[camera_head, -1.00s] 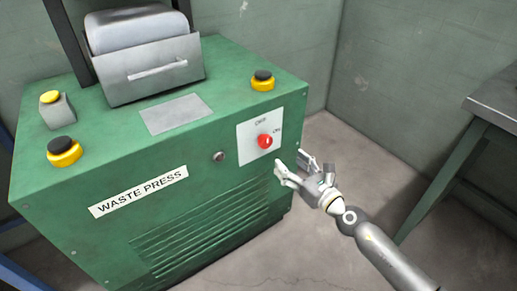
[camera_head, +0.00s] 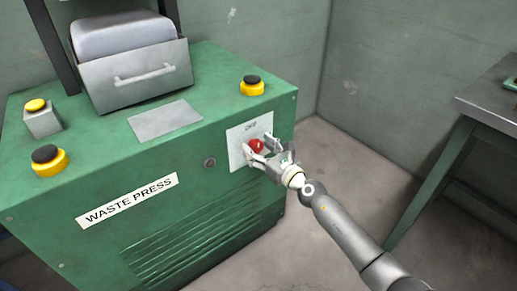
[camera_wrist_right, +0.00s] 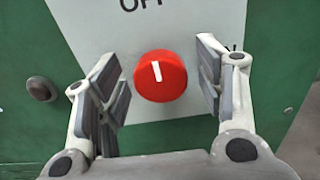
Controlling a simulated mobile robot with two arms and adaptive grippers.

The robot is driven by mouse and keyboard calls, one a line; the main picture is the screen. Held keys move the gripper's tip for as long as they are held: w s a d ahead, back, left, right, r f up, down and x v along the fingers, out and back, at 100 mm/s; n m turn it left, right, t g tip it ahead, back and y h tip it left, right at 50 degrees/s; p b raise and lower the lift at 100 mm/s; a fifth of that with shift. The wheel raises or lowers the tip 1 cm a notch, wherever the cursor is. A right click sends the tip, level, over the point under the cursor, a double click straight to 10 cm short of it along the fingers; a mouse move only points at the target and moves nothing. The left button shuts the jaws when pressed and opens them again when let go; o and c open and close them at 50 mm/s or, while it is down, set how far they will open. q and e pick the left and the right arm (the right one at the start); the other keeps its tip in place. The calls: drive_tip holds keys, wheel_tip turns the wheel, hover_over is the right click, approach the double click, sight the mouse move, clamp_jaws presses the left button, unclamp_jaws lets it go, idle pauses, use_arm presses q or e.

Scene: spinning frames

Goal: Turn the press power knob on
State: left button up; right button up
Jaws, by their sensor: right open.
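The red power knob (camera_head: 256,146) sits on a light plate (camera_head: 237,151) on the front of the green waste press (camera_head: 150,185). In the right wrist view the knob (camera_wrist_right: 160,76) is round, with a white mark pointing up toward the "OFF" lettering. My right gripper (camera_head: 263,150) is open at the knob. Its fingers (camera_wrist_right: 160,85) stand on either side of the knob, with a visible gap on each side. My left gripper is not in view.
Yellow-and-black buttons (camera_head: 252,86) and (camera_head: 48,160) stand on the press top, with a yellow button on a grey box (camera_head: 42,119) at the left. A dark round fitting (camera_head: 209,163) is left of the plate. A metal table (camera_head: 490,110) stands at the right, with bare floor between.

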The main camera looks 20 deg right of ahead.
drive_tip(key=shift+w, duration=0.15)
drive_tip(key=c, duration=1)
